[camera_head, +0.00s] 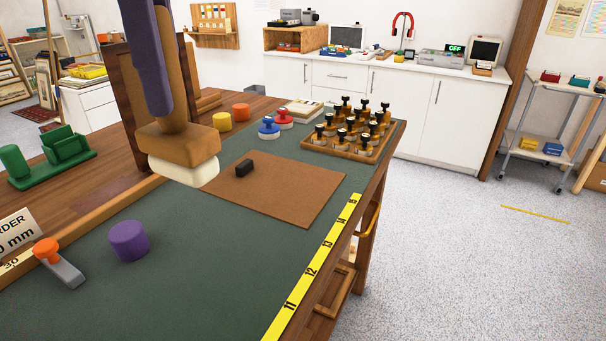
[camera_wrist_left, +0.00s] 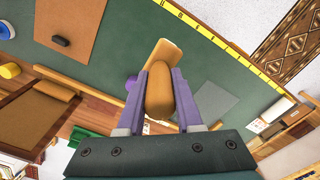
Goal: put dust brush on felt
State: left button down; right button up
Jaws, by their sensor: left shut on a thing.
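The dust brush (camera_head: 178,142) has a brown wooden handle and head with a pale bristle pad (camera_head: 185,170) underneath. My left gripper (camera_head: 155,90) has purple fingers shut on its handle, which also shows between the fingers in the left wrist view (camera_wrist_left: 160,92). The brush hangs upright, bristles down, seemingly above the bench. In the head view it overlaps the left edge of a flat brown sheet (camera_head: 288,200), which looks like the felt. In the left wrist view the sheet (camera_wrist_left: 75,15) lies apart, up and left of the brush. My right gripper is not in view.
A small black block (camera_head: 244,168) lies on the sheet. A wooden rack of dark-knobbed stamps (camera_head: 350,130) is behind. A wooden frame (camera_head: 120,95) rises left.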

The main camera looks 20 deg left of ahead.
aim_at(186, 160)
pick_arm(q)
jog(key=shift+d+f, duration=0.1)
jog(key=shift+f, duration=0.35)
notch_tip(186, 160, down, 19)
jog(key=shift+w+f, duration=0.1)
jog(key=shift+f, duration=0.1)
jog(key=c, duration=0.6)
grip_release()
notch_tip(186, 160, up, 12)
jog(key=shift+r, duration=0.15)
